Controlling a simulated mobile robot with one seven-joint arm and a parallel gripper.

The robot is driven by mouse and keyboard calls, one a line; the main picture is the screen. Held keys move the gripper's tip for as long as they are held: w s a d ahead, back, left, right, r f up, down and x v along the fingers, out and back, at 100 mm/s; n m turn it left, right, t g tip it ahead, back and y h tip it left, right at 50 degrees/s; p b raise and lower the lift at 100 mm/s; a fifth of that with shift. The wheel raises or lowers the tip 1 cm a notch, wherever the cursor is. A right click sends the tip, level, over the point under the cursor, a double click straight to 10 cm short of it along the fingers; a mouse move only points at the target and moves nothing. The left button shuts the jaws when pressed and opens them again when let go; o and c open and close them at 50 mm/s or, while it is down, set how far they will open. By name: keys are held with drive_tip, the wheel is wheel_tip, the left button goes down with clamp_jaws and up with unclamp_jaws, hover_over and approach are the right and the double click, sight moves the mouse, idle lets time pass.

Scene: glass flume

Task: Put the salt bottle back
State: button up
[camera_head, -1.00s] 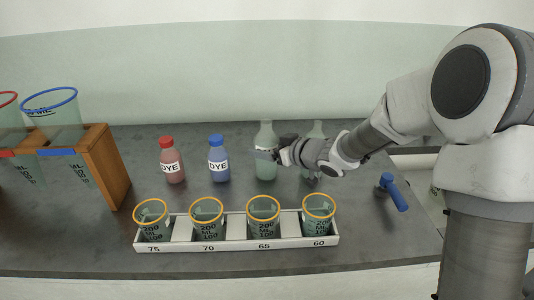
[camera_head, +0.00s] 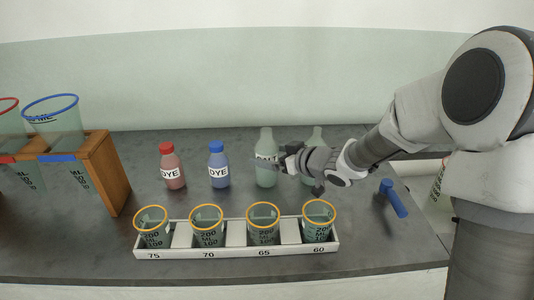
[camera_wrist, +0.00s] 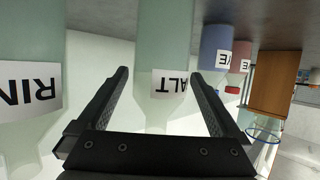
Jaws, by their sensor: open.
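The salt bottle (camera_head: 266,144) is pale green and clear. It stands upright on the grey bench, right of the blue dye bottle. In the wrist view, which is upside down, the salt bottle (camera_wrist: 165,45) shows between my finger tips with part of its label readable. My gripper (camera_head: 281,162) is at the bottle's right side at label height in the head view. In the wrist view my gripper (camera_wrist: 160,75) is open, its fingers spread wider than the bottle. I cannot tell how far the tips reach around it.
A similar bottle labelled "RIN" (camera_wrist: 30,70) stands close beside my gripper. Red (camera_head: 171,168) and blue (camera_head: 218,166) dye bottles stand to the left. A white rack (camera_head: 236,249) of orange-rimmed beakers is in front. A wooden stand (camera_head: 105,170) is left, a blue handle (camera_head: 393,198) right.

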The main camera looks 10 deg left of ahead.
drive_tip(key=s+d+r+m+t+h+p, duration=0.1)
drive_tip(key=s+d+r+m+t+h, duration=0.15)
drive_tip(key=s+d+r+h, duration=0.65)
drive_tip(key=d+r+m+t+h+p, duration=0.15)
drive_tip(key=d+r+m, duration=0.25)
drive_tip(key=d, duration=1.1)
drive_tip(key=s+d+m+g, duration=0.1)
drive_tip(key=s+m+g, duration=0.3)
drive_tip(key=s, duration=1.7)
drive_tip(key=shift+d+f+g, duration=0.2)
drive_tip(key=shift+f+g, duration=0.25)
drive_tip(key=shift+g, duration=0.75)
